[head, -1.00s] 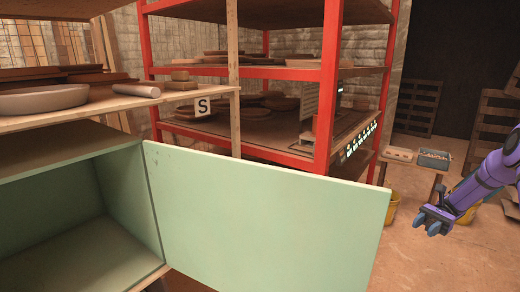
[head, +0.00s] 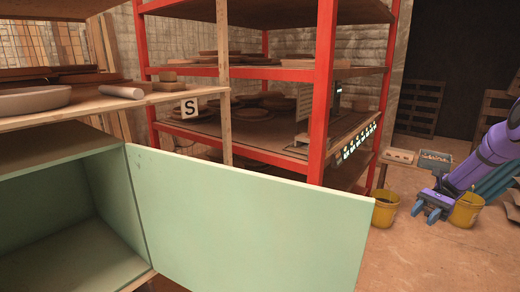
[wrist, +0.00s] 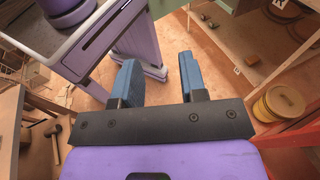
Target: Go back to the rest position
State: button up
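My gripper (head: 432,212) is at the right side of the head view, at the end of my purple arm, in front of a yellow bucket. In the wrist view my gripper (wrist: 160,82) shows two blue fingers spread apart with nothing between them, only the floor beyond. My own purple and grey body shows at the upper left of the wrist view.
A green cabinet door (head: 245,225) stands wide open across the middle front. A red shelf rack (head: 322,90) with plates stands behind it. Yellow buckets (head: 384,208) and a small bench with a grey bin (head: 436,161) are at right. Open floor lies between door and arm.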

jog(key=s+a+r+n+t+h, duration=0.25)
jog(key=s+a+r+h, duration=0.25)
jog(key=a+r, duration=0.3)
jog(key=s+a+r+n+t+h, duration=0.2)
jog(key=s+a+r+n+h, duration=0.25)
jog(key=r, duration=0.55)
jog(key=s+a+r+n+t+h, duration=0.2)
jog(key=s+a+t, duration=0.1)
jog(key=s, duration=0.7)
jog(key=s+a+r+n+t+h, duration=0.2)
jog(key=s+t, duration=0.4)
jog(key=s, duration=0.5)
jog(key=shift+a+r+n, duration=0.3)
jog(key=shift+a+r, duration=0.2)
jog(key=shift+r, duration=0.25)
